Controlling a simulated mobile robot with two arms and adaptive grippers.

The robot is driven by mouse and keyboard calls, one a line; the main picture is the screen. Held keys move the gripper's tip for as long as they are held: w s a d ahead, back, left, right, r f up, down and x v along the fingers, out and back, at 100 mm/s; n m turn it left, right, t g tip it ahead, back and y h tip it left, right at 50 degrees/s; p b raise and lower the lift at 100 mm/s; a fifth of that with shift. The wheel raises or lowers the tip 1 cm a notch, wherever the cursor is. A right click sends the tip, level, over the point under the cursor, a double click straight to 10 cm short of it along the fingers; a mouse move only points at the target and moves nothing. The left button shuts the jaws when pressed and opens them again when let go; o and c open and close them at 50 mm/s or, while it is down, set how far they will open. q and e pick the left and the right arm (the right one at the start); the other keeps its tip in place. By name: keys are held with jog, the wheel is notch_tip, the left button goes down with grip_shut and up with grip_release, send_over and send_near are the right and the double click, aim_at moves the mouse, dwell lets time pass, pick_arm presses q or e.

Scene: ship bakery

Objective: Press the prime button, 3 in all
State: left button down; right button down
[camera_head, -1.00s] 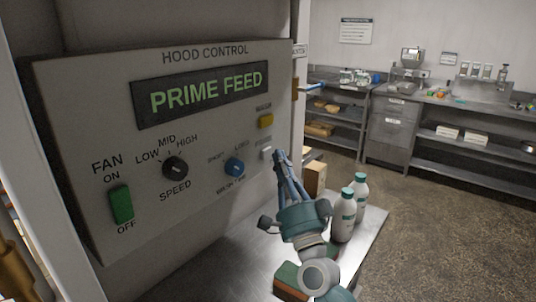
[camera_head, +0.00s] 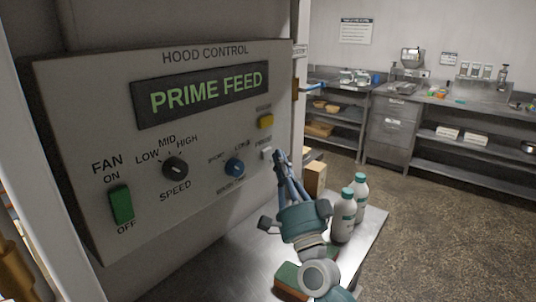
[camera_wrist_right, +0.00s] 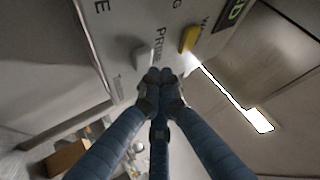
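The hood control panel (camera_head: 100,110) fills the left of the head view, its display (camera_head: 200,93) reading PRIME FEED in green. The prime button (camera_head: 267,153) is a small pale square low on the panel's right side. In the wrist view it is a grey block (camera_wrist_right: 142,55) beside the PRIME lettering. My right gripper (camera_head: 280,156) has its fingers drawn together, with nothing held. Its fingertips (camera_wrist_right: 158,77) are just beside the button in the picture; I cannot tell whether they touch it. My left gripper is not in view.
A yellow button (camera_head: 265,121) sits above the prime button.

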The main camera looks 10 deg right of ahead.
jog(key=shift+w+a, duration=0.1)
jog(key=shift+w+a, duration=0.25)
jog(key=shift+w+a, duration=0.25)
jog(key=shift+a, duration=0.05)
dwell(0.8)
jog(key=shift+d, duration=0.1)
jog(key=shift+s+d, duration=0.5)
jog(key=shift+s, duration=0.1)
dwell(0.3)
jog(key=s+d+p, duration=0.1)
jog(key=s+d, duration=0.2)
jog(key=shift+s+d, duration=0.25)
jog(key=shift+d, duration=0.05)
